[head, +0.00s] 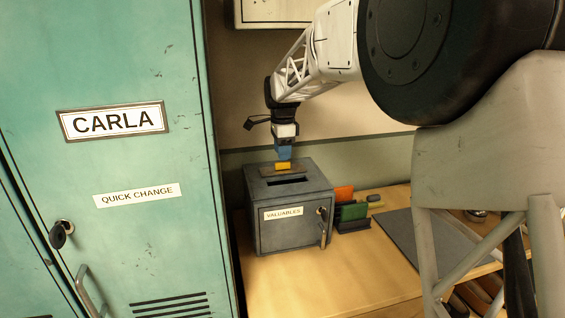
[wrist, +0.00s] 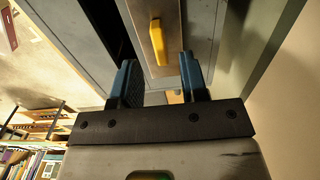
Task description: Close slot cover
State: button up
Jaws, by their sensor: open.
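A grey metal box (head: 282,230) labelled "VALUABLES" stands on the wooden desk. A dark slot (head: 288,182) in its top is uncovered and also shows in the wrist view (wrist: 103,25). The slot cover (wrist: 143,15) is a flat plate with a yellow handle (wrist: 157,42); in the head view the handle (head: 283,166) sits behind the slot. My gripper (head: 284,157) points down over the handle. In the wrist view its two blue fingers (wrist: 157,60) are apart, with the handle lined up just past their tips. I cannot tell whether they touch it.
Orange and green upright items (head: 348,212) stand right of the box. A dark mat (head: 430,240) lies farther right on the desk (head: 300,285). A teal locker (head: 120,240) marked "CARLA" stands close on the left. The wall is behind the box.

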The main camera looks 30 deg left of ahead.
aim_at(283, 162)
jog(key=shift+f, duration=2)
grip_shut()
